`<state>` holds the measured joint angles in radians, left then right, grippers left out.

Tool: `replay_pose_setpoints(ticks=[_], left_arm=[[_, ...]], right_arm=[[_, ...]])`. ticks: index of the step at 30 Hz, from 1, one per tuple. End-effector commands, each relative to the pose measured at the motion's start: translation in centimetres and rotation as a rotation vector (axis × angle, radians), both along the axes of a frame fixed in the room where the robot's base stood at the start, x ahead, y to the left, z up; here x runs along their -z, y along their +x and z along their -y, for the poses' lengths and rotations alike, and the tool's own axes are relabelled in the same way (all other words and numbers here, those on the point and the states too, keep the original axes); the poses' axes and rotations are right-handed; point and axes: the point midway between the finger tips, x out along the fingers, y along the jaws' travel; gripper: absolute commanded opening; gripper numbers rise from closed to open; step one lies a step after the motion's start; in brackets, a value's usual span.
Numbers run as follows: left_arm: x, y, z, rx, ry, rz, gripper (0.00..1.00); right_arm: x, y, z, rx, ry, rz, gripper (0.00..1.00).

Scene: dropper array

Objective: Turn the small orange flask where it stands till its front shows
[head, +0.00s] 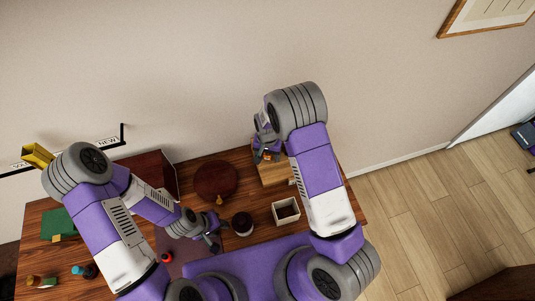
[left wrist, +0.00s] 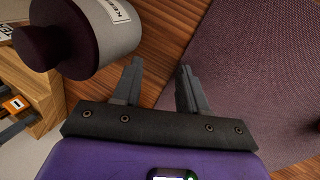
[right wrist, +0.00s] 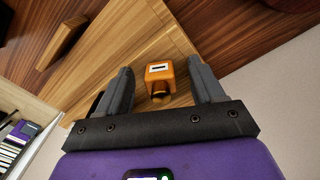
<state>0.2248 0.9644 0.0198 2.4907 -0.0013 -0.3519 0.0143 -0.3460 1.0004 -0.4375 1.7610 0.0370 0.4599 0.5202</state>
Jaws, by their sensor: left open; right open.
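The small orange flask (right wrist: 158,78) stands on a light wooden block, between the two fingers of my right gripper (right wrist: 160,70). A white label with a dark mark shows on its orange body. Its darker neck points toward the gripper's base in the right wrist view. The fingers are open with a gap on each side, apart from the flask. In the head view my right gripper (head: 266,145) is over the block and mostly hides the flask. My left gripper (left wrist: 159,68) is open and empty over the table, beside a dark-lidded jar (left wrist: 110,30).
The light wooden block (head: 274,173) stands at the table's back right by the wall. A round dark red stand (head: 216,180), a white open box (head: 276,211) and the jar (head: 242,225) are nearby. A dark mat (left wrist: 245,70) lies right of my left gripper.

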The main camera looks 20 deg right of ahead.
Motion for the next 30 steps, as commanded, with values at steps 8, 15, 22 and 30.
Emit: replay_pose_setpoints(ticks=[8,15,22,30], left_arm=[[0.2,0.0,0.0,0.0,0.0,0.0,0.43],[0.3,0.0,0.0,0.0,0.0,0.0,0.43],[0.4,0.0,0.0,0.0,0.0,0.0,0.43],[0.4,0.0,0.0,0.0,0.0,0.0,0.43]], right_arm=[[-2.1,0.1,0.0,-0.001,0.001,0.004,0.67],[-6.1,0.1,-0.1,0.0,0.001,0.004,0.67],[-7.6,0.0,0.0,0.0,0.0,0.0,0.67],[-7.6,0.0,0.0,0.0,0.0,0.0,0.67]])
